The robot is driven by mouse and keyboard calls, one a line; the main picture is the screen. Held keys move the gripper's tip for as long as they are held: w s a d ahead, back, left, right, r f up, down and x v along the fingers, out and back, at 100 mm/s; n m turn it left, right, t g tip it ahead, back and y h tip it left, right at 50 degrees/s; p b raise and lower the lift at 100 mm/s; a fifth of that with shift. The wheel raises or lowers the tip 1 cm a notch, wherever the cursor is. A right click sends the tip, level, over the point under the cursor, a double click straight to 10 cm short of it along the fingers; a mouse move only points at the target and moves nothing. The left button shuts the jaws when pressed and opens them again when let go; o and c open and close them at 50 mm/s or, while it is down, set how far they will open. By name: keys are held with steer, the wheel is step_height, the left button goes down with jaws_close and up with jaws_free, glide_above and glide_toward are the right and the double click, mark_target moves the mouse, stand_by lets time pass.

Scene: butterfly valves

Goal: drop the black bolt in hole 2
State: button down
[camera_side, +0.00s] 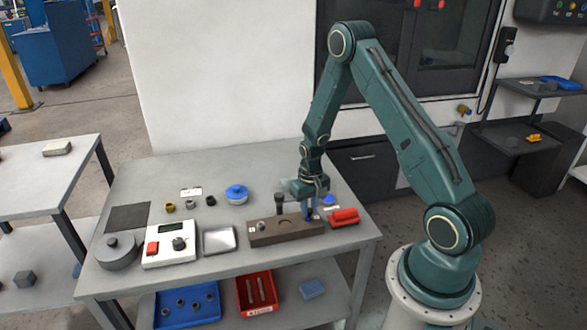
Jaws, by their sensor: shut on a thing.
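A brown block (286,234) with a white number label at its left end lies near the table's front right. A small grey round part (262,226) shows on its left half. My gripper (311,216) points down at the block's right end, with its tips close to the top. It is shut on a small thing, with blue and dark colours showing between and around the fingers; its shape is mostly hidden. A black upright piece (279,202) stands at or just behind the block's middle; I cannot tell which. The holes are too small to read.
A red piece (345,216) lies right of the block, with a small blue part (329,199) behind it. A silver tray (219,241), a white control box (170,245) and a blue-topped round part (237,194) are to the left. Bins sit on the shelf below.

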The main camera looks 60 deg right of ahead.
steer(key=shift+f, duration=0.9)
stand_by(0.7)
steer(key=c, duration=0.8)
jaws_free()
steer(key=shift+r, duration=0.15)
steer(key=shift+r, duration=3.65)
